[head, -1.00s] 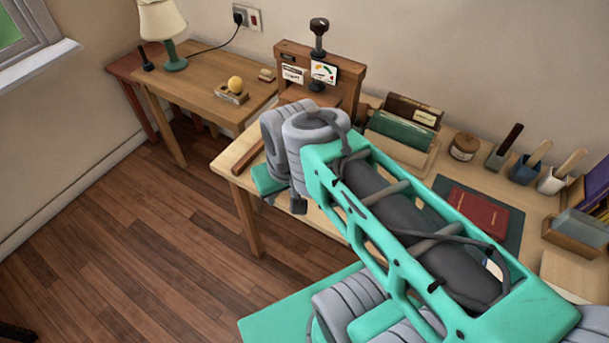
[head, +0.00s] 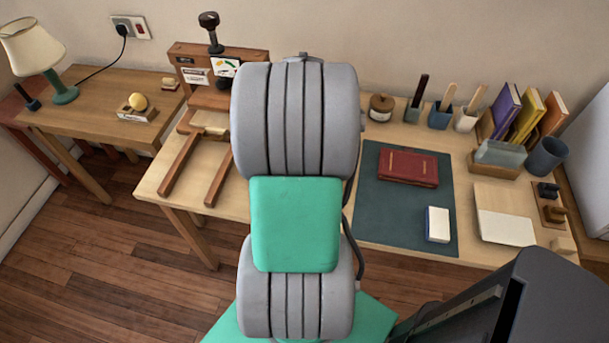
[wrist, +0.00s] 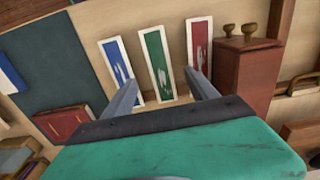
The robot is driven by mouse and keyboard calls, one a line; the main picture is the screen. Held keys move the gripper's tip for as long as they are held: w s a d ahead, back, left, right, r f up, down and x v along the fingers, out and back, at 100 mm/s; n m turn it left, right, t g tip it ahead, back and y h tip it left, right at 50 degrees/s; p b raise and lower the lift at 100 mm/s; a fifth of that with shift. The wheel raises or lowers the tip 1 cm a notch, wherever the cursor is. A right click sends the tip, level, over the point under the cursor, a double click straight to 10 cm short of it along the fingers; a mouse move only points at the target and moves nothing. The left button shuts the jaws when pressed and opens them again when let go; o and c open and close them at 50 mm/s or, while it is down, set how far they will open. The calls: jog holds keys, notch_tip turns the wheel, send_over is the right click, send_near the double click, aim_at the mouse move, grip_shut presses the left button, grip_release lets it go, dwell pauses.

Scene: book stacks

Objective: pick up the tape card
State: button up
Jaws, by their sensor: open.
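Three tall cards with white borders show in the wrist view: a blue one (wrist: 119,70), a green one (wrist: 157,65) and a red one (wrist: 199,45). Each has a pale mark I cannot make out, so I cannot tell which is the tape card. My gripper (wrist: 161,77) is open and empty. Its left finger overlaps the lower part of the blue card, and its right finger the lower part of the red card. The green card shows between the fingers. Contact cannot be judged. The head view shows my arm but hides the gripper and these cards.
A wooden box (wrist: 246,70) with brass knobs stands right of the red card. A dark green mat (head: 385,225) bears a red book (head: 408,167) and a small white block (head: 437,225). Book holder and tool pots line the desk's back right.

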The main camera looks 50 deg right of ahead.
jog(key=f, duration=0.6)
jog(key=shift+w+d+p, duration=0.15)
jog(key=shift+d+p, duration=0.15)
jog(key=shift+d, duration=0.1)
jog(key=shift+c, duration=0.6)
jog(key=c, duration=1.3)
